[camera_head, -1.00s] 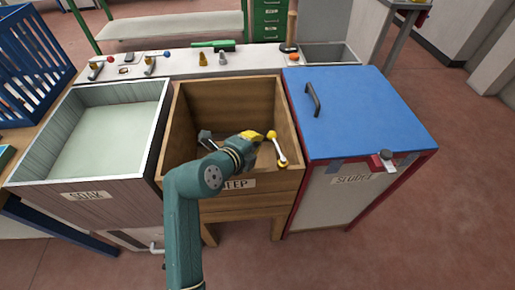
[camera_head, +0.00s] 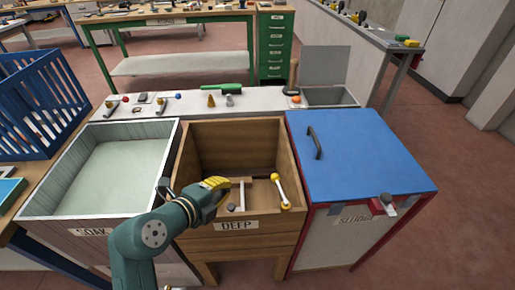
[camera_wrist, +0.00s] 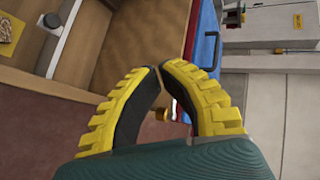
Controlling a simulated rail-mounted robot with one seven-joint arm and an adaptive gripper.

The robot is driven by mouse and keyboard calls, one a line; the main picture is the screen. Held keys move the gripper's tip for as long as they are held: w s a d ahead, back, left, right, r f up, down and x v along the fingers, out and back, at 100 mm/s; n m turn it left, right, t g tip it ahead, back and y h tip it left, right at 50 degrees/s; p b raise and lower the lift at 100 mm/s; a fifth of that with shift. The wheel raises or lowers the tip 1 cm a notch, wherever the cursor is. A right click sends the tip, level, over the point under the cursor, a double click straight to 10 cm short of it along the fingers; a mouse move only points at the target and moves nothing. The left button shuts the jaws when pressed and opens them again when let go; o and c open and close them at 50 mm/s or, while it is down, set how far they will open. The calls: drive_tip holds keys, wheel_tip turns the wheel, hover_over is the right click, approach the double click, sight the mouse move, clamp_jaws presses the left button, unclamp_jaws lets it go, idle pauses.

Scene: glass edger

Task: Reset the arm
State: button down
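My gripper (camera_head: 222,183) is over the front of the wooden box labelled DEEP (camera_head: 255,240), on the box's left side. In the wrist view, the two yellow-ribbed fingers of my gripper (camera_wrist: 159,67) bow outward and their tips almost meet. Nothing is held between them. My teal arm rises from the lower left of the head view and covers part of the box's front left corner.
The SOAK basin (camera_head: 110,175) is on the left and the blue-lidded SLUDGE bin (camera_head: 360,155) on the right. A yellow-ended bar (camera_head: 281,190) and a grey T-shaped piece (camera_head: 240,192) are at the DEEP box. A blue crate (camera_head: 40,110) stands far left.

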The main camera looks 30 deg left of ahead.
drive_tip(key=w+d+r+m+h+p, duration=0.1)
drive_tip(key=w+d+r+m+p, duration=0.15)
drive_tip(key=d+r, duration=0.5)
drive_tip(key=w+d+r+m+t+h+p, duration=0.15)
drive_tip(key=d+r+p, duration=0.25)
drive_tip(key=d, duration=0.7)
drive_tip(key=w+d+r+m+g+h+p, duration=0.1)
drive_tip(key=w+d+r+h+p, duration=0.15)
drive_tip(key=d+r, duration=0.5)
drive_tip(key=s+d+r+n+t+p, duration=0.4)
drive_tip(key=d+r+n+p, duration=0.15)
drive_tip(key=d+r, duration=0.75)
drive_tip(key=s+a+r+n+t+y, duration=0.25)
drive_tip(key=s+r+n, duration=0.2)
drive_tip(key=n, duration=0.35)
drive_tip(key=s+a+r+n+t+y, duration=0.1)
drive_tip(key=s+r+n+t+y, duration=0.15)
drive_tip(key=r+n, duration=0.45)
wheel_tip(320, 180, up, 37)
drive_tip(key=n+p, duration=0.1)
drive_tip(key=p, duration=3.6)
drive_tip(key=shift+n+h+p, duration=0.35)
drive_tip(key=shift+h, duration=0.05)
drive_tip(key=shift+s, duration=0.1)
